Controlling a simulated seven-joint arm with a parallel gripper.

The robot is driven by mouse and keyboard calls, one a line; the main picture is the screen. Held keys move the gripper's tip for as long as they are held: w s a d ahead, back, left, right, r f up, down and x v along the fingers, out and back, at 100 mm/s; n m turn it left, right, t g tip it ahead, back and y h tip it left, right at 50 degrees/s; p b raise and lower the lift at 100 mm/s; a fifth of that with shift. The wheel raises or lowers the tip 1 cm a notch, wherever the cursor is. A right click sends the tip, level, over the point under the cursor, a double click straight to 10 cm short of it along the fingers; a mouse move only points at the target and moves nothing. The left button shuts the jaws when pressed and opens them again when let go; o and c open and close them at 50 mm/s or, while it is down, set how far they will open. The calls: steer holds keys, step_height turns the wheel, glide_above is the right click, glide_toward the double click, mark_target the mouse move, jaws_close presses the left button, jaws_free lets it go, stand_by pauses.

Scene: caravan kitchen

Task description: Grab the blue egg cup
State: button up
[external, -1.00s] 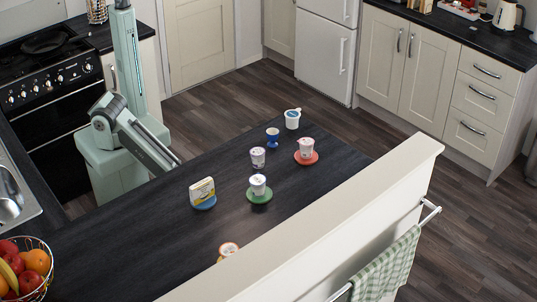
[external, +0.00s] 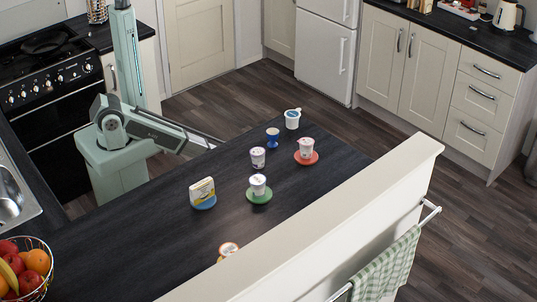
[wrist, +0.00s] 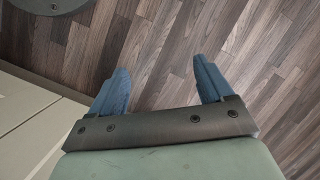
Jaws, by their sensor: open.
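The egg cup does not show in the wrist view, which looks down on wooden floor.
Near the egg cup are the white tub (external: 292,119), a small cup (external: 258,158), a cup on a red saucer (external: 314,158) and a cup on a green saucer (external: 268,197). A raised white ledge (external: 330,220) borders the worktop.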

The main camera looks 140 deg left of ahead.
steer(key=s+a+r+g+y, duration=0.2)
steer(key=s+a+r+g, duration=0.15)
steer(key=s+a, duration=1)
steer(key=s+a+r+g+y, duration=0.15)
steer(key=s+a+r, duration=0.25)
steer(key=s+a, duration=0.9)
steer(key=a+r+y, duration=0.1)
steer(key=a+r, duration=0.1)
steer(key=r, duration=0.6)
steer(key=a+r+y, duration=0.1)
steer(key=a+r, duration=0.2)
steer(key=r, duration=0.4)
steer(key=w+r+n+t, duration=0.2)
steer(key=w+r, duration=1.3)
steer(key=w, duration=0.4)
step_height(320, 180, up, 31)
steer(key=t, duration=0.9)
glide_above(274, 136)
steer(key=s+d, duration=0.2)
steer(key=s, duration=0.4)
steer(key=shift+h, duration=0.45)
steer(key=shift+w+x, duration=0.15)
steer(key=shift+x, duration=2)
steer(key=shift+w+x, duration=0.2)
steer(key=shift+x, duration=1.9)
steer(key=shift+w+x, duration=0.1)
steer(key=shift+x, duration=1.15)
steer(key=shift+w+x, duration=0.15)
steer(key=shift+x, duration=1.1)
